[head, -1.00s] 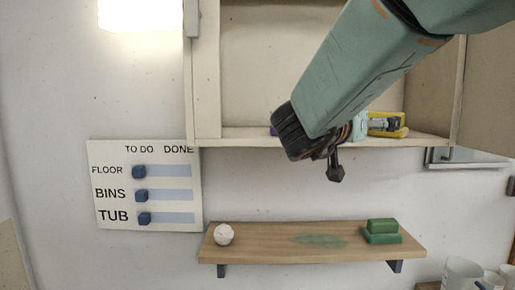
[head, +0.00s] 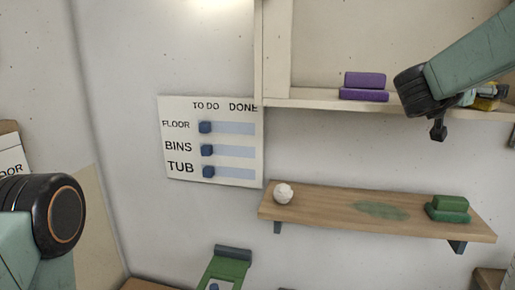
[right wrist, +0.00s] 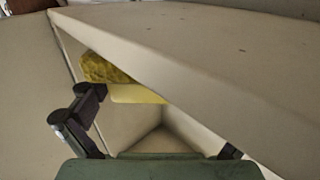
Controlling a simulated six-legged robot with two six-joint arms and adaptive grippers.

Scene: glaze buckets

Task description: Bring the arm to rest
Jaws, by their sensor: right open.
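My right arm (head: 470,68) reaches in from the right in the head view, in front of the open wall cabinet. Of my right gripper (head: 438,129), only a small dark finger shows, hanging below the black wrist joint. In the right wrist view, my right gripper (right wrist: 160,123) has its dark fingers wide apart with nothing between them. A pale board edge crosses close in front of it. My left arm (head: 25,235) shows at the left edge with a black round joint; its gripper is out of frame.
Purple blocks (head: 364,86) sit on the cabinet shelf (head: 305,99). A yellow item (head: 487,100) is partly hidden behind my right arm. Below, a wooden shelf (head: 330,206) holds a white ball (head: 283,193) and green blocks (head: 448,208). A to-do board (head: 212,178) hangs left.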

